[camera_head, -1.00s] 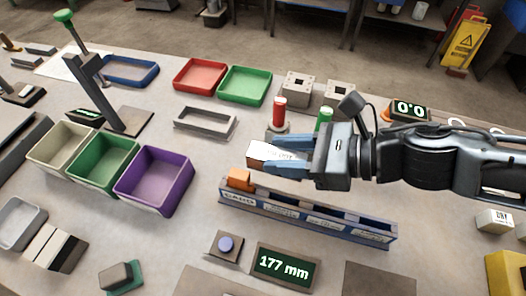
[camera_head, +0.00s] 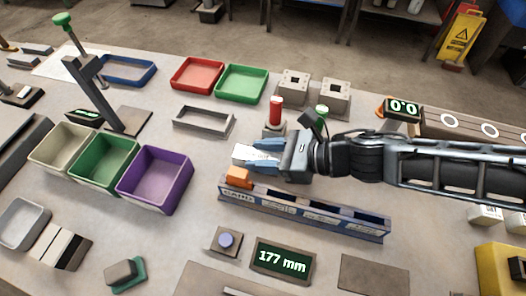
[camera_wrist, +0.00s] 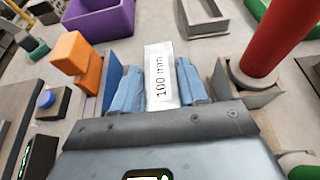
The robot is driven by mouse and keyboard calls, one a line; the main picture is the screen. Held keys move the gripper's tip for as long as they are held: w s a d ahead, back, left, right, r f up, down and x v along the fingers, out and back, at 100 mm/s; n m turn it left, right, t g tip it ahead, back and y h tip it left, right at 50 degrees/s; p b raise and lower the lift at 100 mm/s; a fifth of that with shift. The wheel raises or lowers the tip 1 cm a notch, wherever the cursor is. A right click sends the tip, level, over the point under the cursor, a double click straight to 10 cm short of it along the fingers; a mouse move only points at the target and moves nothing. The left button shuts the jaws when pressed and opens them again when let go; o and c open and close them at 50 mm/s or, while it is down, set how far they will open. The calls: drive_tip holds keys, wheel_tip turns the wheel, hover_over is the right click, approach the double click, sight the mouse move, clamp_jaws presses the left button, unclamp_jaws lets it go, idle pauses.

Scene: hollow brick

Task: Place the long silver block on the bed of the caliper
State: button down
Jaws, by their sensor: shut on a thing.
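My gripper (camera_head: 260,158) is shut on a pale silver block (camera_head: 243,152) whose top label reads "100 mm". In the wrist view the block (camera_wrist: 161,75) sits between the two blue fingertips (camera_wrist: 160,88). The caliper is a long blue-grey bed (camera_head: 308,216) with an orange jaw (camera_head: 238,177) at its left end. The gripper and block are just behind the caliper's left end, beside the orange jaw, which also shows left of the fingers in the wrist view (camera_wrist: 78,55). I cannot tell whether the block touches anything below.
A readout (camera_head: 281,262) shows "177 mm" in front of the caliper. A red cylinder (camera_head: 276,110) stands close behind the gripper, with a green-topped post (camera_head: 321,110) to its right. A purple bin (camera_head: 154,178) is to the left. A blue button (camera_head: 226,240) lies in front.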

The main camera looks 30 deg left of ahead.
drive_tip(key=shift+f, duration=0.15)
drive_tip(key=c, duration=0.6)
unclamp_jaws()
